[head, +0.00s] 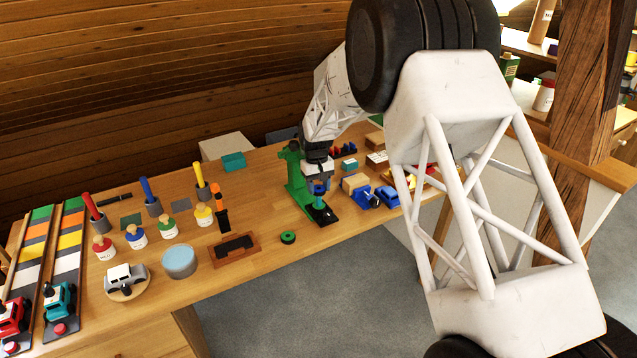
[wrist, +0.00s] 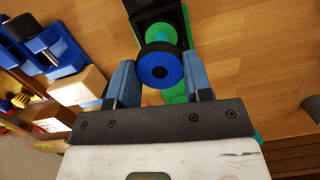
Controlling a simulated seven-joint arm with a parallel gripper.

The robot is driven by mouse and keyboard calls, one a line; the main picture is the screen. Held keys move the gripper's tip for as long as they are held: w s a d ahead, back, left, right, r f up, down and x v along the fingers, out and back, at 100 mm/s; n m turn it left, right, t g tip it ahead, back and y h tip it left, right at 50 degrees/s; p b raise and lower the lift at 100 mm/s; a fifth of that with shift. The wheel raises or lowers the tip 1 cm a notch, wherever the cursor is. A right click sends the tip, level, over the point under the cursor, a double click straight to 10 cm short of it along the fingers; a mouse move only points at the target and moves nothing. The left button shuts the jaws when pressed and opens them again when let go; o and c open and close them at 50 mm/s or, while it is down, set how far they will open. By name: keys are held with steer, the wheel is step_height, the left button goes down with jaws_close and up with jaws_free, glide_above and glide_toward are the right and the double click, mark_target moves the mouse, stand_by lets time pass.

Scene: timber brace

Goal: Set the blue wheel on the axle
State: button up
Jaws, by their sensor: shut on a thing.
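My gripper (head: 319,181) is shut on the blue wheel (wrist: 160,72), a small blue disc with a dark centre, held between its two blue-grey fingers. In the head view the wheel (head: 320,188) shows small below the gripper. Directly under it is a green stand (head: 296,180) with an upright post and a dark foot. In the wrist view a round green part (wrist: 160,34) on the stand shows just beyond the wheel and is partly covered by it. The axle cannot be made out, and whether the wheel touches the part below cannot be told.
Blue toy vehicle parts (head: 366,196) and a wooden block (head: 354,182) stand close right of the stand. A green ring (head: 288,237) lies near the table's front edge. A brown tray (head: 235,248), paint jars and brushes are further left.

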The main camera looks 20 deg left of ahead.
steer(key=shift+f, duration=0.55)
steer(key=o, duration=1)
steer(key=shift+c, duration=0.2)
steer(key=shift+r, duration=0.15)
steer(key=shift+r, duration=3.6)
steer(key=shift+d+r, duration=0.1)
